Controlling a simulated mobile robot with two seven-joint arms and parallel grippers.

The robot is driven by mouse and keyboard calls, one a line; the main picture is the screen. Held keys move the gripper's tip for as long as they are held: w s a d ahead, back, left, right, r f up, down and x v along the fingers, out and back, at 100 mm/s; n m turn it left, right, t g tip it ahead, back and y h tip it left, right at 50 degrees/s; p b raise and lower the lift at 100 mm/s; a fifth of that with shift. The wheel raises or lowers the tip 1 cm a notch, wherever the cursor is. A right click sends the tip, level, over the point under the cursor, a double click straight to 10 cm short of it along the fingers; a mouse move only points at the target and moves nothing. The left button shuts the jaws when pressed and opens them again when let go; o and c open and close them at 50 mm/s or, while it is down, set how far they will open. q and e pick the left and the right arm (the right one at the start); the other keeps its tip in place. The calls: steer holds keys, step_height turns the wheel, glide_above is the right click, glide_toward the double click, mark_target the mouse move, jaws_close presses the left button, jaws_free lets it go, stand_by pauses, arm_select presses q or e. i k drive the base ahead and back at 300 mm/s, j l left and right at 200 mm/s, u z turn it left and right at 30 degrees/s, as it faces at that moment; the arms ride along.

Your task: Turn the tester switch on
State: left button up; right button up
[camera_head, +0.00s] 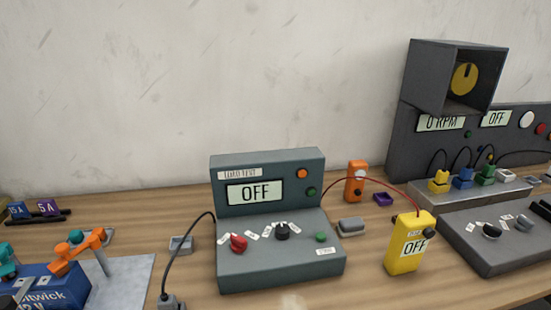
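A grey console labelled LOAD TEST (265,270) stands on the bench in the middle of the head view. Its display (255,192) reads OFF. Its sloped front carries a red knob (238,243), a black knob (282,231) with small white labels around them, and a green button (321,237). An orange lamp or button (302,174) and a green one (311,191) sit beside the display. I cannot tell which control is the tester switch. Neither of my grippers is recognisable in this view.
A yellow handheld meter (405,262) reading OFF stands right of the console, with a red lead arching to an orange device (356,182). A larger console (412,160) is at right. A blue battery box (50,285) is at lower left. A black cable (181,250) runs left of the console.

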mark_target(239, 243)
steer(key=k+j+z, duration=0.15)
steer(key=j+z, duration=0.3)
steer(key=k+j+z, duration=0.2)
steer(key=j+z, duration=0.2)
steer(key=k+j+z, duration=0.2)
steer(key=j+z, duration=0.25)
steer(key=l, duration=0.1)
